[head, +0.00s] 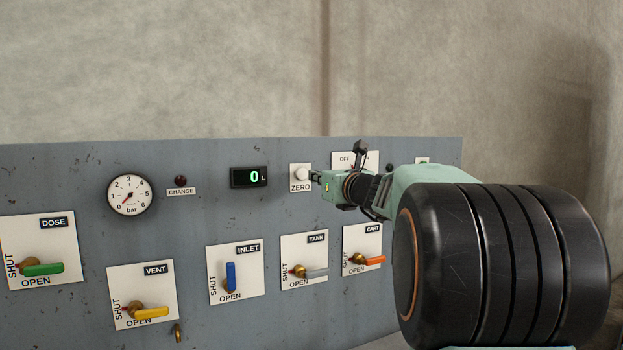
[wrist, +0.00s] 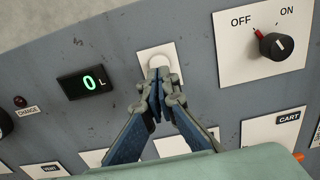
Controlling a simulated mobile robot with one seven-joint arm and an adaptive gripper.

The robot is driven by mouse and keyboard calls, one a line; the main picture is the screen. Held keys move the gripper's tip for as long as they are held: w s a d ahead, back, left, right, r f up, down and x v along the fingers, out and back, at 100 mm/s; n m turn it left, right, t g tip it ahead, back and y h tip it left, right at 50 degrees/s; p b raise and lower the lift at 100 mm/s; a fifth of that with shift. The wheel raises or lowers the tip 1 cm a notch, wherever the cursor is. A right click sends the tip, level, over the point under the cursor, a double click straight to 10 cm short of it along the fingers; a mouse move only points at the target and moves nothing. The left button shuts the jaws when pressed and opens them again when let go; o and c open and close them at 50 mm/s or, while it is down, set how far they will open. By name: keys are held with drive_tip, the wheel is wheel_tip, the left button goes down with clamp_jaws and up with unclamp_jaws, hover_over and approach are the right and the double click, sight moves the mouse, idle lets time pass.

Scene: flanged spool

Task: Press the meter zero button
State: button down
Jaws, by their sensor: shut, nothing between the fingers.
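The zero button (head: 301,174) is a white round button on a white plate marked ZERO, on the grey panel right of the meter. The meter display (head: 249,177) shows a green 0, also seen with an L in the wrist view (wrist: 87,82). My gripper (head: 314,176) is shut and empty, just right of the button in the head view. In the wrist view its fingertips (wrist: 158,73) overlap the lower part of the button (wrist: 160,62). I cannot tell whether they touch it.
Below are the valve handles: green DOSE (head: 43,269), yellow VENT (head: 151,312), blue INLET (head: 231,276), grey TANK (head: 316,273) and orange CART (head: 374,260). A black OFF/ON knob (wrist: 276,46) sits right of the button. A pressure gauge (head: 130,194) is at left.

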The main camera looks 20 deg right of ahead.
drive_tip(key=s, duration=0.7)
drive_tip(key=shift+s+b, duration=0.2)
drive_tip(key=shift+b, duration=0.25)
drive_tip(key=shift+d+f, duration=0.1)
